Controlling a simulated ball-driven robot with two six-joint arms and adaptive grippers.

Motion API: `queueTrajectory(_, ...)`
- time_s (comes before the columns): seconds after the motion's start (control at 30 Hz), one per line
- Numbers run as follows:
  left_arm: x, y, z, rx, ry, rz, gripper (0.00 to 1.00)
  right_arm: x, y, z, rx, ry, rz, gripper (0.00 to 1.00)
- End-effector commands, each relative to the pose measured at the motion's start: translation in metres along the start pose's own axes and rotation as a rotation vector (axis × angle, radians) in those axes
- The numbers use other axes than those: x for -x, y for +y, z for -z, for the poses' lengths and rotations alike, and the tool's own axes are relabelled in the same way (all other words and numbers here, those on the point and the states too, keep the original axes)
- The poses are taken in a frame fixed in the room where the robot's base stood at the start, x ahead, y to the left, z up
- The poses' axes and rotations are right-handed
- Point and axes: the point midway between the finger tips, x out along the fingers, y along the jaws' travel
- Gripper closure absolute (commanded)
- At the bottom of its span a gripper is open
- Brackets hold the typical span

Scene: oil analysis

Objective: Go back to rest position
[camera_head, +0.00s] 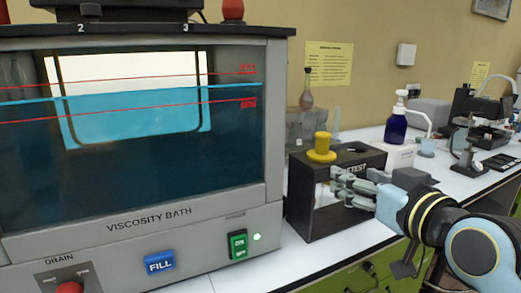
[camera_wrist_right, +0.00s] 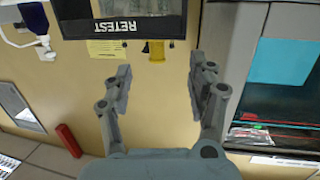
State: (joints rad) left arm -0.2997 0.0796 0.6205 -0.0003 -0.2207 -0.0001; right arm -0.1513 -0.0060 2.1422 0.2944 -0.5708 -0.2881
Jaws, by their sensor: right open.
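My right gripper (camera_head: 340,187) is in front of the open face of a black box labelled RETEST (camera_head: 362,162). It is open, and nothing shows between its fingers (camera_wrist_right: 160,85) in the right wrist view. The box (camera_wrist_right: 88,22) also shows at the top of that view, beyond the fingertips. A yellow knob-like piece (camera_head: 321,148) stands on top of the box in the head view. The gripper and arm hide part of the box's inside. My left gripper is not in view.
The large viscosity bath (camera_head: 150,220) with blue liquid fills the left side. A flask (camera_head: 306,90), a dark blue pump bottle (camera_head: 396,122) and a microscope-like instrument (camera_head: 480,115) stand along the white counter. Green cabinets (camera_head: 380,270) are below the counter. Open floor room is hardly visible.

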Motion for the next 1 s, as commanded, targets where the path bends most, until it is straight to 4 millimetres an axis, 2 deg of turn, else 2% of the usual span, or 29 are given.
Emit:
queueTrajectory(0.03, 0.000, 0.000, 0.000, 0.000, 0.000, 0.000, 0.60, 0.015, -0.002, -0.026, 0.008, -0.101, 0.010, 0.42)
queueTrajectory(0.13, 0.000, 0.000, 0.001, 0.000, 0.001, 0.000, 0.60, 0.057, -0.003, -0.081, 0.017, -0.344, 0.017, 0.42)
queueTrajectory(0.2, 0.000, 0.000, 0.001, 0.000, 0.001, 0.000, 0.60, 0.087, -0.002, -0.111, 0.019, -0.496, 0.009, 0.42)
queueTrajectory(0.3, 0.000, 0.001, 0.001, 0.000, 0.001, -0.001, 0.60, 0.127, 0.002, -0.142, 0.019, -0.666, -0.014, 0.42)
queueTrajectory(0.5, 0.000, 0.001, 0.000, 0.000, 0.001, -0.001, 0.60, 0.196, 0.010, -0.177, 0.016, -0.925, -0.071, 0.42)
queueTrajectory(0.7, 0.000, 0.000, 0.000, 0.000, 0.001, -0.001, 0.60, 0.262, 0.018, -0.196, 0.011, -1.141, -0.140, 0.42)
queueTrajectory(0.8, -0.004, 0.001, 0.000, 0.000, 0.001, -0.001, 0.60, 0.247, 0.021, -0.231, 0.005, -1.152, -0.141, 0.42)
queueTrajectory(1.0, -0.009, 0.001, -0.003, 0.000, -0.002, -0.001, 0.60, 0.231, 0.028, -0.300, -0.003, -1.176, -0.143, 0.42)
